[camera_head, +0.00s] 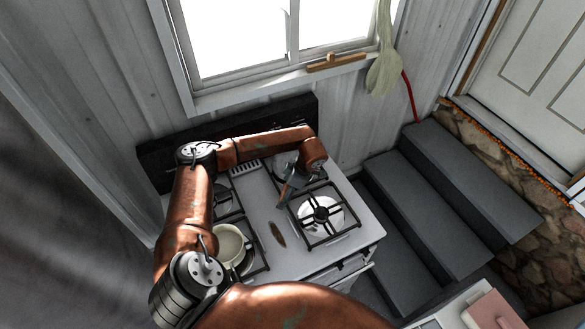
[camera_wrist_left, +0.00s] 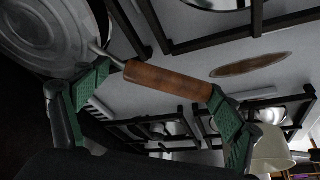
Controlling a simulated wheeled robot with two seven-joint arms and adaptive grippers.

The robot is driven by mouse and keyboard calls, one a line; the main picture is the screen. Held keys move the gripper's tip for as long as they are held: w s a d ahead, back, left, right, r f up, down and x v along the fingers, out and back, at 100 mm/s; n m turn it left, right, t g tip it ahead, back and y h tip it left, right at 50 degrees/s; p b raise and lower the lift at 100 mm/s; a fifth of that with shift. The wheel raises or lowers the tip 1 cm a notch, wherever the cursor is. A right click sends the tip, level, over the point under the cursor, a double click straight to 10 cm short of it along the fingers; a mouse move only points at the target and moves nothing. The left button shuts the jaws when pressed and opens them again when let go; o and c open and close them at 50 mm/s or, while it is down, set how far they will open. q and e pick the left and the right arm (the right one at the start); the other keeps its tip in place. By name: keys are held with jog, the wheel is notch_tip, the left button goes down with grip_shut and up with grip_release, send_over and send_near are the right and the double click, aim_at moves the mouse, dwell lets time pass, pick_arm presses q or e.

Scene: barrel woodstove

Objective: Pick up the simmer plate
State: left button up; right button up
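The simmer plate is a round grey metal disc with a thin metal rod and a brown wooden handle. In the head view its disc (camera_head: 283,161) shows at the back of the stove, partly hidden by my left arm, and its handle points toward the front. In the left wrist view the disc (camera_wrist_left: 48,32) is at upper left and the handle (camera_wrist_left: 165,82) runs across the middle. My left gripper (camera_wrist_left: 158,92) is open, with green-padded fingers wide apart near the two ends of the handle. Contact is unclear. In the head view the left gripper (camera_head: 298,182) is over the handle. My right gripper is out of view.
The white stove (camera_head: 300,265) has black burner grates (camera_head: 322,213). A pale pot (camera_head: 229,243) stands on the front left burner. A brown oval item (camera_head: 278,234) lies between the grates. Grey steps (camera_head: 430,210) are at right; a wall and window are behind.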

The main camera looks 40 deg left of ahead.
pick_arm(q)
jog(key=c, duration=0.8)
jog(key=shift+s, duration=0.1)
jog(key=shift+c, duration=0.3)
